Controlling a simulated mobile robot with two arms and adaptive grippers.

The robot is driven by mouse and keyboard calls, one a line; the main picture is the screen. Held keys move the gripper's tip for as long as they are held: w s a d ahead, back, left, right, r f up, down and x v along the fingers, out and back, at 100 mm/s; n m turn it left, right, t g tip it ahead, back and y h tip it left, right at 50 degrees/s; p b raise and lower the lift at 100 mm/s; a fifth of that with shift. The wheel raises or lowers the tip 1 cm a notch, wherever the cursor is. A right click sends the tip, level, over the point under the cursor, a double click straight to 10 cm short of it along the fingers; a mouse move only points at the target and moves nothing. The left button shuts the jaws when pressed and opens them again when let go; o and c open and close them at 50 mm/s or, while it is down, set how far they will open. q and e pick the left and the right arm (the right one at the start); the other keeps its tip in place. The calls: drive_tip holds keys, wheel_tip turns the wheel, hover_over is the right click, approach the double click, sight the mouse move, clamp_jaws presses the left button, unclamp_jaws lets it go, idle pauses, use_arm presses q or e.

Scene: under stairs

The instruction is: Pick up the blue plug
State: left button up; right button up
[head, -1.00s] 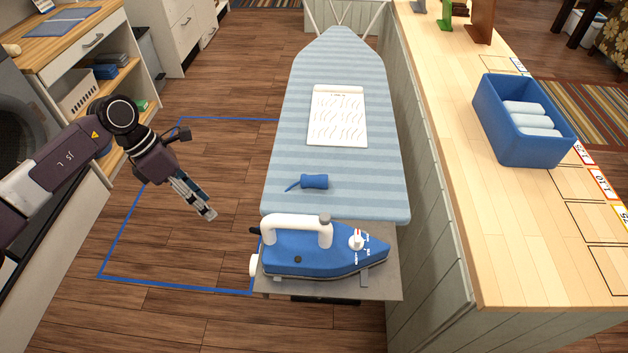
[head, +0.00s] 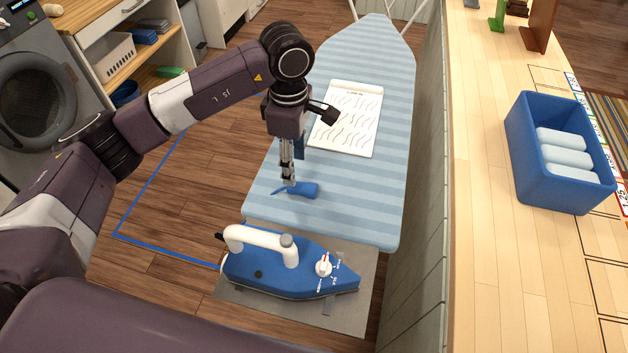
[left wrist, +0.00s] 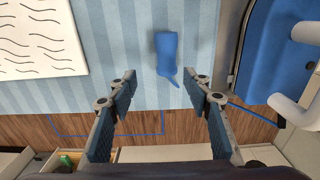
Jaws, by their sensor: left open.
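The blue plug (head: 304,190) lies on the striped ironing board (head: 375,215), near the end by the iron. A short blue tail sticks out from its left end. My left gripper (head: 290,182) points down over the plug's left part in the head view and hides some of it. In the left wrist view the left gripper (left wrist: 160,85) is open and empty. The plug (left wrist: 167,52) shows there beyond the fingertips, its tail pointing back between them. Contact with the board cannot be told. My right gripper is not in view.
A blue and white iron (head: 290,268) stands on a grey plate (head: 350,312) just below the board's end. A paper sheet (head: 347,118) lies farther up the board. A blue bin (head: 560,190) with white rolls sits on the wooden counter (head: 490,200) at right.

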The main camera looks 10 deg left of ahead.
sight(302, 189)
use_arm(q)
drive_tip(key=f, duration=0.1)
drive_tip(key=s+f+p, duration=0.1)
drive_tip(key=f+p, duration=0.1)
drive_tip(key=shift+s+a, duration=0.2)
drive_tip(key=shift+a, duration=0.05)
drive_tip(key=shift+w+d+f+p, duration=0.1)
drive_tip(key=shift+d+f+p, duration=0.05)
drive_tip(key=shift+f, duration=0.45)
drive_tip(key=shift+d+f+p, duration=0.1)
drive_tip(key=shift+f+p, duration=0.05)
drive_tip(key=shift+f, duration=0.75)
drive_tip(key=c, duration=0.6)
clamp_jaws()
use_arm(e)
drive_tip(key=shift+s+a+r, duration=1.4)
